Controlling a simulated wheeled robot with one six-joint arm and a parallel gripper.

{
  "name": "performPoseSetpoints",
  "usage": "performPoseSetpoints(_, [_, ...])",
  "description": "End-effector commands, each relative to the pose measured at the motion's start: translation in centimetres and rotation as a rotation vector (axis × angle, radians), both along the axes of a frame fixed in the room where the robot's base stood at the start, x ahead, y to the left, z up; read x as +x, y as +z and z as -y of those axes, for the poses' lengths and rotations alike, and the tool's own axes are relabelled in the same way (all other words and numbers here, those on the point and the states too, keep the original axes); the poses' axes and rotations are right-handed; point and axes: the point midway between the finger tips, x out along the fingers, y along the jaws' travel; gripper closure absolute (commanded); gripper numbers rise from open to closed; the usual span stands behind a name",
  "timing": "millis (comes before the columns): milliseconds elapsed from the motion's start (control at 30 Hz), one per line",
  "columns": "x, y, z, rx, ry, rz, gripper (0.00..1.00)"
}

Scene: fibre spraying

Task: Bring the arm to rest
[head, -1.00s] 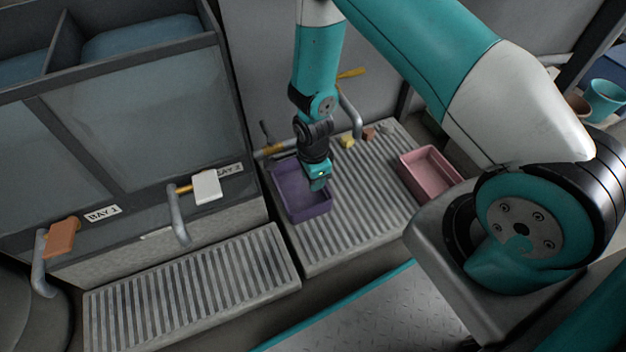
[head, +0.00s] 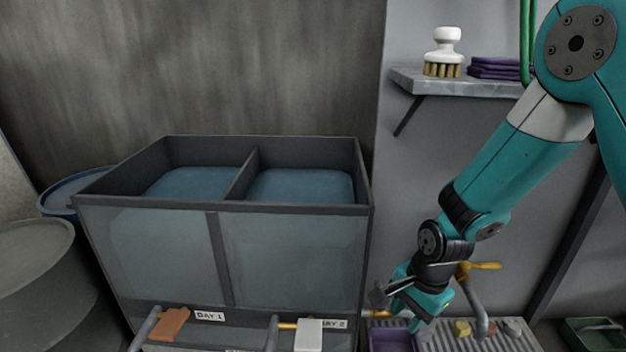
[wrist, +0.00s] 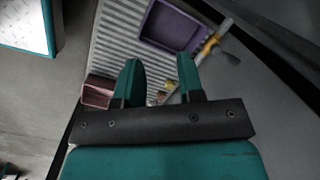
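My arm (head: 520,155) reaches down from the upper right in the head view, bent at the elbow. My gripper (head: 408,318) hangs at its end, above the purple tray (head: 393,340) and in front of the grey wall. In the wrist view the two teal fingers of my gripper (wrist: 158,75) stand apart with nothing between them. The purple tray (wrist: 148,35) lies on the slatted rack beyond the fingertips and looks empty where it shows.
A two-part tank (head: 222,255) with blue liquid stands left of my arm, with yellow-handled taps below. A shelf (head: 405,80) holds a brush (head: 444,52) and purple cloths (head: 495,68). A pink tray (wrist: 97,92) sits on the rack. A green bin (head: 592,335) stands at lower right.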

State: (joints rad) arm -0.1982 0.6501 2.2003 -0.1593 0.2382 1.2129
Motion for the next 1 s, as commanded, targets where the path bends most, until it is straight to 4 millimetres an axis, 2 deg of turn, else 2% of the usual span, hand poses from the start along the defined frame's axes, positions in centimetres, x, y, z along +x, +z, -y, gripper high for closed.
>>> performPoseSetpoints(33, [-0.8, 3.8, -0.7, 0.025, 0.12, 0.033, 0.65])
performPoseSetpoints(100, [-2.4, 8.0, -1.7, 0.057, 0.309, 0.072, 0.65])
performPoseSetpoints(200, [-5.4, 13.4, -2.7, 0.095, 0.582, 0.136, 0.65])
performPoseSetpoints(300, [-8.6, 17.5, -3.2, 0.121, 0.831, 0.201, 0.65])
performPoseSetpoints(500, [-14.1, 22.5, -3.5, 0.143, 1.218, 0.31, 0.65])
performPoseSetpoints(700, [-18.9, 25.5, -3.3, 0.141, 1.537, 0.404, 0.65])
performPoseSetpoints(1000, [-18.9, 33.2, -3.3, 0.145, 1.543, 0.399, 0.65])
